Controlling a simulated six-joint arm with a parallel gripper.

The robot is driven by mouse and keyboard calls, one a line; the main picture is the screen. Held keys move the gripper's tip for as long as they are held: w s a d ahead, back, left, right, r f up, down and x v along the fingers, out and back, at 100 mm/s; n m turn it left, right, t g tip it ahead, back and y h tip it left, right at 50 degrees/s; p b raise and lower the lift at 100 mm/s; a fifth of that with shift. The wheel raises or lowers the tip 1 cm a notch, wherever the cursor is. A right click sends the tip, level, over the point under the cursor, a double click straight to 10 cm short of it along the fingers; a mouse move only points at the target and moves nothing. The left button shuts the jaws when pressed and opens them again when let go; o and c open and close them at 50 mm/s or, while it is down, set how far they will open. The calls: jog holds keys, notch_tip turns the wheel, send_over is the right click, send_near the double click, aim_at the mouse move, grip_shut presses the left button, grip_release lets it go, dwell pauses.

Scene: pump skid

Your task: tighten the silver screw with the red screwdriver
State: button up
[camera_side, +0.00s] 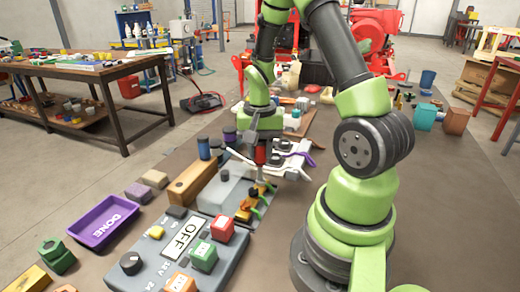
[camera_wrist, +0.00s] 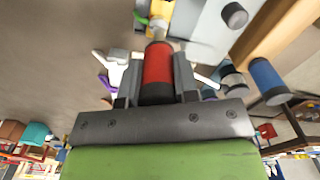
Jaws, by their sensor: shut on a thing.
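My gripper (camera_side: 260,140) points down over the pump skid in the middle of the side view. It is shut on the red screwdriver (camera_side: 261,155), whose red handle shows below the jaws. In the wrist view the red screwdriver (camera_wrist: 158,66) sits between the two grey fingers, with a dark band at its near end. The thin shaft runs down toward small orange and yellow parts (camera_side: 246,208) beside a grey block (camera_side: 224,190). I cannot pick out the silver screw, nor tell whether the tip touches anything.
A control box (camera_side: 180,262) with an OFF label and coloured buttons stands in front. A purple tray (camera_side: 103,221) marked DONE is at left. A wooden block (camera_side: 192,183) and blue-and-black cylinders (camera_side: 204,148) stand close left of my gripper. White and purple cables run nearby.

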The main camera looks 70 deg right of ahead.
jog(key=shift+r, duration=2.4)
